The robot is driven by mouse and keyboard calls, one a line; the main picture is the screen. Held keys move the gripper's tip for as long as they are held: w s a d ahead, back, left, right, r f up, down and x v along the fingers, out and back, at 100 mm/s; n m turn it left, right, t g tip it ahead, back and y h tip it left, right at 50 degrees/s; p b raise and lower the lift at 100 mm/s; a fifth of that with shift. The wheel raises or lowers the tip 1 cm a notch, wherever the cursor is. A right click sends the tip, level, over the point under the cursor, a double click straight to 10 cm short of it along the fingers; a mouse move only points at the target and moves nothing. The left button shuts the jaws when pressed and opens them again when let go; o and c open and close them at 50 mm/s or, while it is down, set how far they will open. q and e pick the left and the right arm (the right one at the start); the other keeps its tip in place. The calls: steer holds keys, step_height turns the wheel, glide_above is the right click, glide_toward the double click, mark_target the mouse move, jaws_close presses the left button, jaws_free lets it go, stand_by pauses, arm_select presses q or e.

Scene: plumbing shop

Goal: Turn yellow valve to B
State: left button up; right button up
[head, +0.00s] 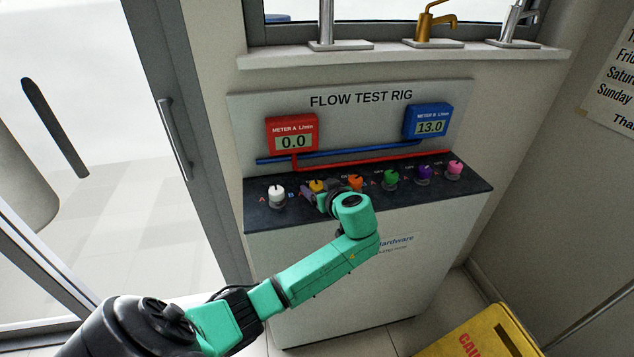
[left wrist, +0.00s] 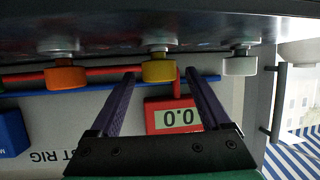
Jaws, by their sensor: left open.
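The yellow valve (head: 317,185) stands on the dark counter of the flow test rig, second from the left, partly hidden by my left gripper. My left gripper (head: 313,194) is at it. In the left wrist view the yellow valve (left wrist: 159,69) shows between the tips of my open left gripper (left wrist: 160,76), with a gap on each side. The red meter A (head: 292,133) reads 0.0. The blue meter B (head: 427,121) reads 13.0. I cannot tell the valve's exact setting. My right gripper is not in view.
The white valve (head: 277,196) is close on the left and the orange valve (head: 355,183) close on the right. Green (head: 391,177), purple (head: 424,172) and pink (head: 455,167) valves follow. A yellow caution sign (head: 487,335) stands at the lower right.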

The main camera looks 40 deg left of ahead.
arm_select(q)
steer(key=shift+x, duration=0.9)
jaws_close()
